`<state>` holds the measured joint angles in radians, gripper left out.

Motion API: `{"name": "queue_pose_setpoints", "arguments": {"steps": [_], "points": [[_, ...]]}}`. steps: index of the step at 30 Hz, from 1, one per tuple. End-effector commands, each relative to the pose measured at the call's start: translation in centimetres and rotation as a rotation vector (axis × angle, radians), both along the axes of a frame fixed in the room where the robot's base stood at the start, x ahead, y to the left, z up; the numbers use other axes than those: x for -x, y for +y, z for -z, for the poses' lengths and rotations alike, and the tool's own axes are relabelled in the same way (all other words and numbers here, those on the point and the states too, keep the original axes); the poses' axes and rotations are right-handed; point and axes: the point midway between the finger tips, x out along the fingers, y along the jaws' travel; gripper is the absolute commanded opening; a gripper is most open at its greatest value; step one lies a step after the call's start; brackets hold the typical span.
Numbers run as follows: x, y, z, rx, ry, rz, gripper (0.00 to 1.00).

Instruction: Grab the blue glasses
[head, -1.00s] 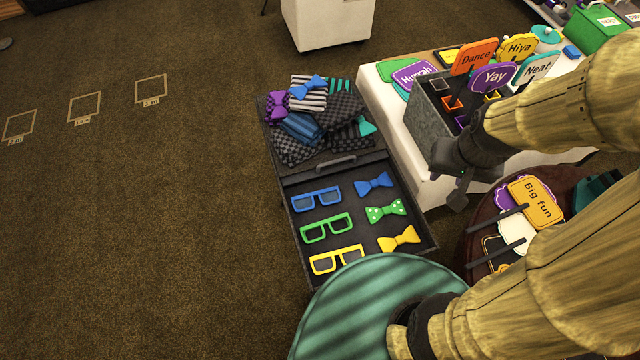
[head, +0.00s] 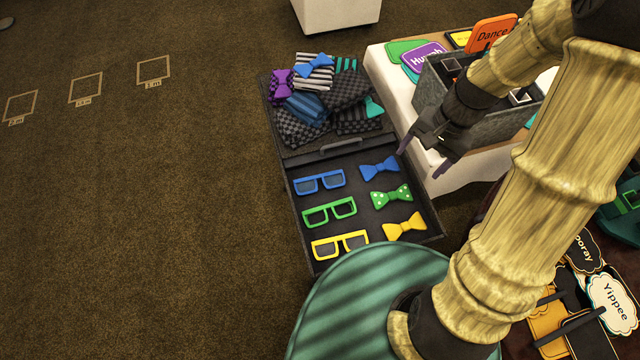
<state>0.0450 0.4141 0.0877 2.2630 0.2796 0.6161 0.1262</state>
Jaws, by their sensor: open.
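The blue glasses (head: 319,182) lie in the black drawer tray (head: 297,230), at its upper left, above the green glasses (head: 330,212) and yellow glasses (head: 340,245). A blue bow tie (head: 379,168) lies to their right. My gripper (head: 421,164) is open and empty, with its fingers pointing down. In the picture it is to the right of the blue glasses, past the blue bow tie, near the tray's right edge and the white table's side. Nothing covers the blue glasses.
A green bow tie (head: 390,197) and a yellow bow tie (head: 404,226) share the tray. A compartment of folded cloths (head: 346,88) adjoins it. A grey box (head: 436,84) stands on the white table (head: 384,75). Open carpet lies left.

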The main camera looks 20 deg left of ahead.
Motion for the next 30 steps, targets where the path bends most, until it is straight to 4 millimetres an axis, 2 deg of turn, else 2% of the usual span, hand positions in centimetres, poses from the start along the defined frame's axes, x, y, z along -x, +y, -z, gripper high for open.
{"name": "queue_pose_setpoints", "arguments": {"steps": [1, 18, 21, 24, 30], "points": [[-0.6, 0.8, 2.4, -0.030, 0.057, 0.038, 0.75], [-5.1, 11.1, 18.9, -0.423, 0.676, 0.481, 0.75], [-5.7, 12.5, 20.9, -0.488, 0.766, 0.540, 0.75], [-6.1, 13.4, 21.9, -0.530, 0.821, 0.573, 0.75], [-6.2, 13.9, 22.2, -0.549, 0.850, 0.589, 0.75]]}}
